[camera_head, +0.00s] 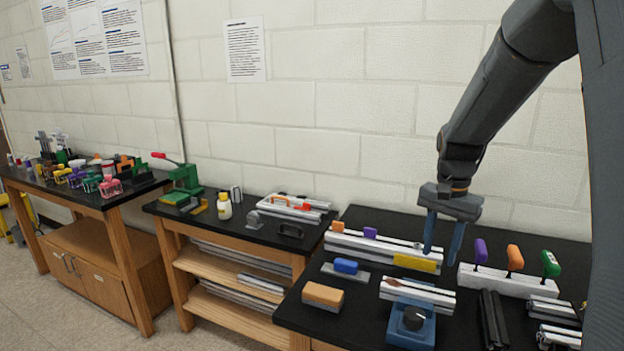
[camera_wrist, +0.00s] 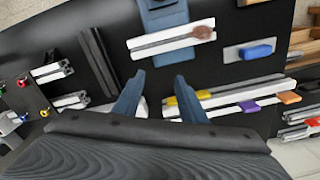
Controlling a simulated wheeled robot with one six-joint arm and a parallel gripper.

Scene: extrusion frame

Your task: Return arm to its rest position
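My gripper (camera_head: 442,236) hangs from my arm above the black-topped table (camera_head: 369,328) at the right of the head view. Its two blue fingers point down and stand apart. In the wrist view my gripper (camera_wrist: 160,106) is open, with nothing held between the fingers. A white extrusion rail with a yellow block (camera_head: 417,263) lies close to the fingers in the head view. My arm reaches in from the upper right.
A short white extrusion (camera_head: 417,294) sits on a blue fixture (camera_head: 411,327). A blue block (camera_head: 346,266) and a tan block (camera_head: 322,296) lie left. Purple, orange and green handles (camera_head: 515,258) stand upright right of the gripper. A white block wall rises behind.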

